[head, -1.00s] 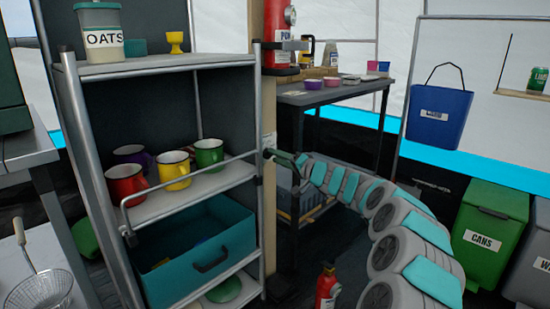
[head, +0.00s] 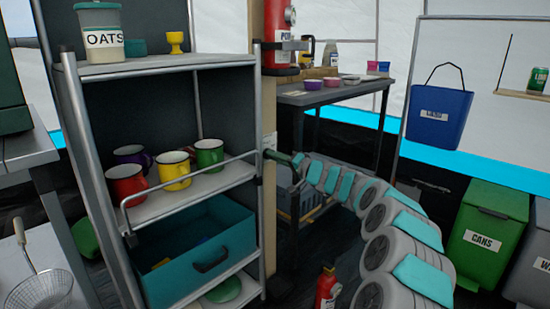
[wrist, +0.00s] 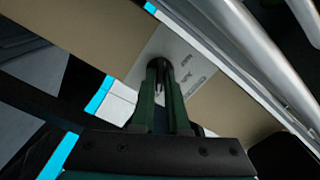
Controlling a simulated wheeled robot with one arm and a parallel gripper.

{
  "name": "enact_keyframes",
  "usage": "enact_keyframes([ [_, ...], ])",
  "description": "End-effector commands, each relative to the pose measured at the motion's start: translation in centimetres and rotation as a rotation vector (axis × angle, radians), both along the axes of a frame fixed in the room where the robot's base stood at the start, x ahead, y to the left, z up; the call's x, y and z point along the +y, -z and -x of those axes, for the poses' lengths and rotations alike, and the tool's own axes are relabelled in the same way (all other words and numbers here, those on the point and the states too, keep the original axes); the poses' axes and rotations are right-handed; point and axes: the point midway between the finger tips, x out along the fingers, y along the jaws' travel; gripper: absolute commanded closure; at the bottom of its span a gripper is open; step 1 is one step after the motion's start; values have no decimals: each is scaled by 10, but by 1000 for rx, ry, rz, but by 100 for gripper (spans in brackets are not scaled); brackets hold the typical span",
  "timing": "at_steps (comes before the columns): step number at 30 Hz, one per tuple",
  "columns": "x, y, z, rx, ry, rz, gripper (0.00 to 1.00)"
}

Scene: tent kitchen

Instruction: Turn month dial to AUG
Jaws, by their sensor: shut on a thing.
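A white panel (wrist: 190,75) with small dark lettering is fixed to the tan post; it also shows as a pale strip in the head view (head: 269,143). My gripper (wrist: 159,64), with dark green fingers, is at this panel and shut on the small dark month dial between its fingertips. The fingers hide most of the dial, and the lettering is too small to read, so I cannot tell its setting. In the head view my gripper (head: 270,153) reaches the post just right of the shelf frame.
A metal shelf (head: 190,193) with mugs and a teal drawer stands close left of the post. A red extinguisher (head: 278,35) hangs above my gripper. A dark table (head: 330,96) with bowls stands behind my arm.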

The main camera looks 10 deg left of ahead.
Motion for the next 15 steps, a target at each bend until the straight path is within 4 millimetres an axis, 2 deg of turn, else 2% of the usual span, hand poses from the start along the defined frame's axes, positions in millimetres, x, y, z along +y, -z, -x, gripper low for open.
enact_keyframes([
  [15,0,0,0,21,0,-15,100],
])
